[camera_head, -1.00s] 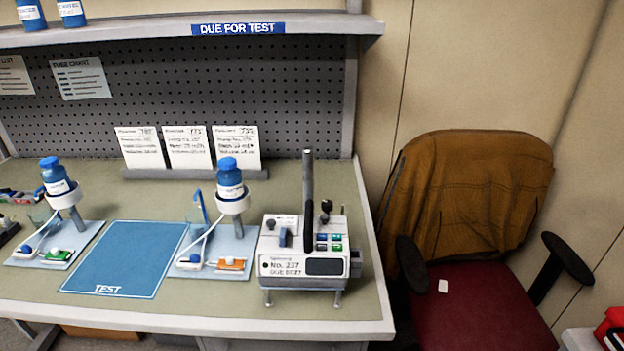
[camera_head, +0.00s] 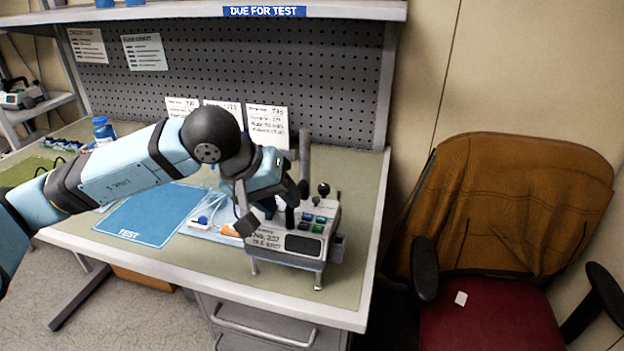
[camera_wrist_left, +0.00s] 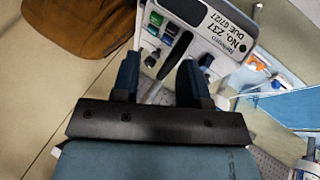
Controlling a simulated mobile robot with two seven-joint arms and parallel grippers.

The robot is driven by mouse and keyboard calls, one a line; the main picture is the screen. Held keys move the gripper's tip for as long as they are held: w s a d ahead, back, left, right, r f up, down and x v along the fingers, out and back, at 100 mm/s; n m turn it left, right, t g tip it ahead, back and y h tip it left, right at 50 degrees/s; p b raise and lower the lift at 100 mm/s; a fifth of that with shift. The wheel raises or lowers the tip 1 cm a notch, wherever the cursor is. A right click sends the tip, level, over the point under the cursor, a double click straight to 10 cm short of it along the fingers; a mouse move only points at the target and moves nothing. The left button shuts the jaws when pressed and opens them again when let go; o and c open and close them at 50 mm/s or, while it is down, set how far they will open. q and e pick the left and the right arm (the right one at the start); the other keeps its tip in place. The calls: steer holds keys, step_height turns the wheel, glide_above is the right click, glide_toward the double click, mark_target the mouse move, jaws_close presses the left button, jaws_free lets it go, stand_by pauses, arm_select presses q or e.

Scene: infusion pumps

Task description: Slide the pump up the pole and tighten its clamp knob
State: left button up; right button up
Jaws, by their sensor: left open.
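The white pump (camera_head: 290,240), labelled No. 237, sits on legs at the bench's right end. It also shows upside down in the left wrist view (camera_wrist_left: 214,40). A dark grey pole (camera_head: 304,158) stands upright at it. A black ball knob (camera_head: 324,188) rises from the pump's top beside the pole; I cannot tell if it is the clamp knob. My left gripper (camera_head: 268,214) is over the pump's left part, partly hiding it. In the left wrist view its two fingers (camera_wrist_left: 160,68) are apart, with a dark bar of the pump between them. My right gripper is not seen.
A blue TEST mat (camera_head: 150,214) lies left of the pump, partly behind my left arm. Cards (camera_head: 267,125) stand behind it against the pegboard. A shelf (camera_head: 340,10) hangs above. A red chair with a brown jacket (camera_head: 510,200) stands right of the bench.

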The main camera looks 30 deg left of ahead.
arm_select(q)
steer(key=w+f+b, duration=0.1)
steer(key=w, duration=0.1)
steer(key=w+a+f+y+b, duration=0.1)
steer(key=w+f+b, duration=0.1)
steer(key=w+a+f+t+y+b, duration=0.1)
steer(key=w, duration=0.1)
steer(key=shift+a+f+m, duration=0.1)
steer(key=shift+f+m, duration=0.2)
steer(key=shift+m, duration=0.1)
steer(key=shift+w+f+b, duration=0.45)
steer(key=shift+f+b, duration=0.05)
steer(key=shift+b, duration=0.15)
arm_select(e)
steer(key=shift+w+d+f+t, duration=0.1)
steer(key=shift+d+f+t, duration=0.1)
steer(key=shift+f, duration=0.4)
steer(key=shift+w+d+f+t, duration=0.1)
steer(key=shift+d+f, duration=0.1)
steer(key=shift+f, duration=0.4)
arm_select(q)
jaws_close()
